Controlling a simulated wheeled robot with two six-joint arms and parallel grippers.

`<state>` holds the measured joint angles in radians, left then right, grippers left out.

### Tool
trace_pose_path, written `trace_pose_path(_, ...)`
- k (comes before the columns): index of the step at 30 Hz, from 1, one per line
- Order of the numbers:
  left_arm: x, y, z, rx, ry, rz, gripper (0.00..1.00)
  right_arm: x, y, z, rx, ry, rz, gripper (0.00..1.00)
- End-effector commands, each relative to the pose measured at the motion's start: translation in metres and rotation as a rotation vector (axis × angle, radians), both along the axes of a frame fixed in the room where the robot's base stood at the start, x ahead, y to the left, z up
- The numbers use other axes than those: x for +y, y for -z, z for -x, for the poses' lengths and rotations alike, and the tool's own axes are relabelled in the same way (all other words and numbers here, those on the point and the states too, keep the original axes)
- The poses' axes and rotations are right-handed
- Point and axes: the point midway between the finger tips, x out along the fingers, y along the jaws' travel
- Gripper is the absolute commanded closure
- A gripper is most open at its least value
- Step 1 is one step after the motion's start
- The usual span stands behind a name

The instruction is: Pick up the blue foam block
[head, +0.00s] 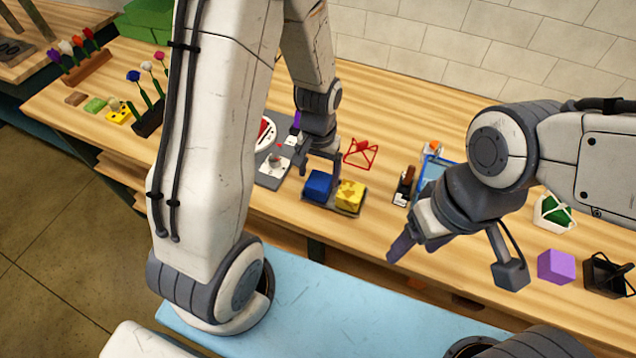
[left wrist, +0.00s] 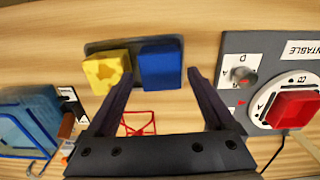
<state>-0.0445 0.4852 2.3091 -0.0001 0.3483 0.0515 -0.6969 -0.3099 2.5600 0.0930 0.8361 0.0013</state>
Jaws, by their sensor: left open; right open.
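The blue foam block (head: 318,184) sits on a dark tray (head: 334,204) beside a yellow block (head: 350,195). In the left wrist view the blue block (left wrist: 160,67) lies ahead of the fingers, to the right of the yellow block (left wrist: 106,71). My left gripper (head: 322,166) is open and empty, just above and behind the blue block; its spread fingers show in the left wrist view (left wrist: 158,84). My right gripper (head: 418,246) is over the front of the table at the right, away from the blocks, and seems empty.
A red wire frame (head: 361,153) stands behind the blocks. A purple cube (head: 556,266) and dark basket (head: 606,275) are at the right. Flowers in holders (head: 148,112) stand at the left.

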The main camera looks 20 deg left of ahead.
Motion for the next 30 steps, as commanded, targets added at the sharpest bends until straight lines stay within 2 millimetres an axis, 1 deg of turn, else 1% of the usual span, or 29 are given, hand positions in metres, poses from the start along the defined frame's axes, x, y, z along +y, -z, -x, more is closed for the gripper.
trace_pose_path(2,0.001,0.009,-0.001,0.004,0.0,0.0,0.12,0.0,-0.006,0.0,0.0,0.0,0.0,0.33)
trace_pose_path(3,0.001,0.015,-0.001,0.005,0.0,0.0,0.12,0.0,-0.006,0.0,0.0,0.0,0.0,0.33)
trace_pose_path(6,0.0,0.026,-0.001,0.002,0.002,0.0,0.12,0.0,-0.007,0.0,0.0,0.0,0.0,0.33)
trace_pose_path(9,0.0,0.03,-0.002,0.0,0.003,0.0,0.12,0.0,-0.007,0.0,0.0,0.001,0.0,0.33)
trace_pose_path(15,-0.001,0.031,-0.002,-0.001,0.004,0.0,0.12,0.0,-0.007,0.0,0.0,0.0,0.0,0.33)
trace_pose_path(16,-0.001,0.031,-0.002,-0.001,0.004,0.0,0.16,0.0,-0.007,0.0,0.0,0.0,0.0,0.33)
trace_pose_path(17,-0.001,0.031,-0.002,-0.001,0.004,0.0,0.28,0.0,-0.007,0.0,0.0,0.0,0.0,0.33)
trace_pose_path(18,-0.001,0.031,-0.002,-0.001,0.004,0.0,0.43,0.0,-0.007,0.0,0.0,0.0,0.0,0.33)
trace_pose_path(20,-0.001,0.031,-0.002,-0.001,0.005,0.0,0.66,0.0,-0.007,0.0,0.0,0.0,0.0,0.33)
trace_pose_path(21,-0.001,0.031,-0.002,-0.001,0.005,0.0,0.81,0.0,-0.007,0.0,0.0,0.0,0.0,0.33)
trace_pose_path(22,-0.001,0.031,-0.002,-0.001,0.005,0.0,0.93,0.0,-0.007,0.0,0.0,0.0,0.0,0.33)
trace_pose_path(30,-0.002,0.029,-0.003,-0.002,0.005,0.0,0.93,0.0,-0.007,0.0,0.0,0.0,0.0,0.33)
